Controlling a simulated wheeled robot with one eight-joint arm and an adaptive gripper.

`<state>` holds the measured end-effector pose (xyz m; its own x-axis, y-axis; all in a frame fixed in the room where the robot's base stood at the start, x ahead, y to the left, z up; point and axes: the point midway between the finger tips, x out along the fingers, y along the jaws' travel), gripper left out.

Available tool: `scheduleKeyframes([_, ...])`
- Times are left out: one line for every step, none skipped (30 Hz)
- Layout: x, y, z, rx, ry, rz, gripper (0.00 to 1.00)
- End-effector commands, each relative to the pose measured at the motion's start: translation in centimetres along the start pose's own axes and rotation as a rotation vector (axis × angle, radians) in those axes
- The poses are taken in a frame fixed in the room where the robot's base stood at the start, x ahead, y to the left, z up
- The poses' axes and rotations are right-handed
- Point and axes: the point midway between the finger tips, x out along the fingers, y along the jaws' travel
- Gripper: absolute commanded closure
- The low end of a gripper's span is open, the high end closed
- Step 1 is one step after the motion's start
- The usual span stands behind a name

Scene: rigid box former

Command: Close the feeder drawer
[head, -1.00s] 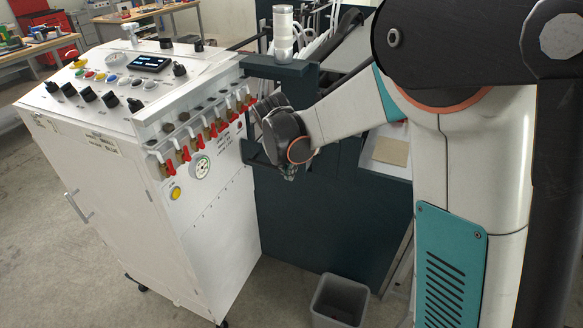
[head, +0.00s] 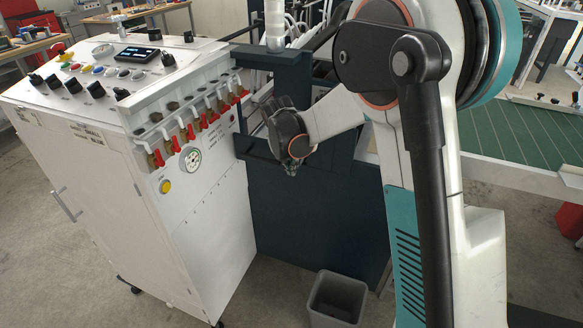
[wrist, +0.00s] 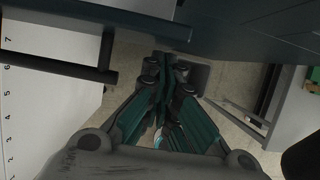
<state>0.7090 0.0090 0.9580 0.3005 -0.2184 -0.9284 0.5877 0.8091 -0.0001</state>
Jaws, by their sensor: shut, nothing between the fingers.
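My gripper (head: 291,172) hangs low in front of the dark machine (head: 330,215), beside the white control cabinet (head: 205,205). In the wrist view its teal fingers (wrist: 163,75) are together, with nothing between them. A dark bar (wrist: 62,66) lies to the left of the fingers, apart from them, and a dark panel edge (wrist: 120,18) runs above. In the head view a dark ledge (head: 257,158) shows just left of the gripper. I cannot clearly make out the feeder drawer or how far it is open; my arm hides part of the machine front.
A grey bin (head: 337,298) stands on the floor below the gripper. Red-handled valves (head: 199,122) line the cabinet's near edge. A green conveyor bed (head: 540,130) is to the right, behind my arm. Bare floor (head: 265,290) lies in front of the machine.

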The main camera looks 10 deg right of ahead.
Motion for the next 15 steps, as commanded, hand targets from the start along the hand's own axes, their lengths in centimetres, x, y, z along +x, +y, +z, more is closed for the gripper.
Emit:
scheduleKeyframes([0.0,0.0,0.0,0.000,0.000,0.000,1.00])
scheduleKeyframes([0.0,0.0,0.0,0.000,0.000,0.000,1.00])
scheduleKeyframes([0.0,0.0,0.1,0.000,0.000,0.000,1.00])
scheduleKeyframes([0.1,0.0,0.2,0.000,0.000,0.000,1.00])
scheduleKeyframes([0.1,0.0,0.4,0.001,0.000,0.000,1.00])
scheduleKeyframes([0.3,0.0,0.7,0.002,0.000,-0.001,1.00])
scheduleKeyframes([0.4,-0.1,1.1,0.002,0.000,-0.001,1.00])
scheduleKeyframes([0.6,-0.1,1.6,0.003,0.000,-0.001,1.00])
scheduleKeyframes([0.8,-0.1,2.2,0.002,-0.001,-0.001,1.00])
scheduleKeyframes([1.0,0.0,2.7,0.002,-0.001,-0.001,1.00])
scheduleKeyframes([1.2,0.0,3.2,0.002,-0.001,-0.001,1.00])
scheduleKeyframes([1.4,-0.1,3.9,0.003,-0.001,-0.001,1.00])
scheduleKeyframes([1.6,-0.1,4.2,0.003,-0.001,-0.001,1.00])
scheduleKeyframes([1.7,-0.1,4.5,0.002,0.000,-0.001,1.00])
scheduleKeyframes([1.8,0.0,4.7,0.001,0.000,0.000,1.00])
